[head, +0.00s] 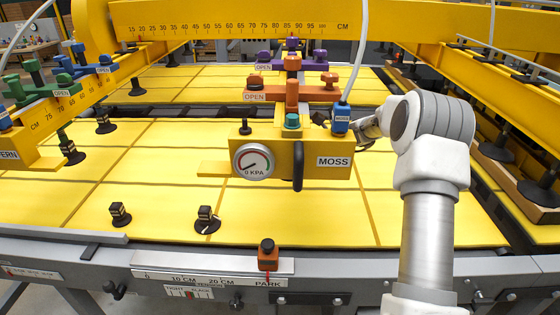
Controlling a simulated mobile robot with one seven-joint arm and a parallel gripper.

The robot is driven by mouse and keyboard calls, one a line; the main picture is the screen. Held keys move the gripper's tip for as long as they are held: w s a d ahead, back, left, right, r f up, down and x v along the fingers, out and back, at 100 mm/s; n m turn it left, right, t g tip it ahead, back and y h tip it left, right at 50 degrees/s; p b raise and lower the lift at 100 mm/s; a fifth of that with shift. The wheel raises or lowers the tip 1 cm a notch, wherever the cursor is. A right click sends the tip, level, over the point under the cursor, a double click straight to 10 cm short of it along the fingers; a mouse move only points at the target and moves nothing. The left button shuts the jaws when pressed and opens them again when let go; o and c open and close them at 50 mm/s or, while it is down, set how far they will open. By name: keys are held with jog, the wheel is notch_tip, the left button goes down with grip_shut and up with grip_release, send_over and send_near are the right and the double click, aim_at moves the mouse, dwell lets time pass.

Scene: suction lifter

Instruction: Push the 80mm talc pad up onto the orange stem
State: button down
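Two small black pads with stub tops, a left one (120,214) and a right one (207,219), stand on the near yellow panel. I cannot read a size or talc marking on either. The right one shows a pale mark low on its side. An orange valve (292,92) with an OPEN tag and crossbar sits behind the yellow MOSS block (318,178). I cannot make out a bare orange stem end below it; the block hides that area. My gripper (364,127) is at the right of the block, close to a blue labelled knob (341,117). Its fingers are small and partly hidden; contact is unclear.
A gauge (253,161) reading 0 KPA and a black handle (298,166) are on the block's front. Green levers (38,82) and blue levers (84,63) are at left. A front rail (212,265) carries an orange slider (268,256). The near panel has free room.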

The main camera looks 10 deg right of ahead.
jog(key=shift+r, duration=0.1)
dwell(0.3)
jog(key=shift+c, duration=2.1)
grip_release()
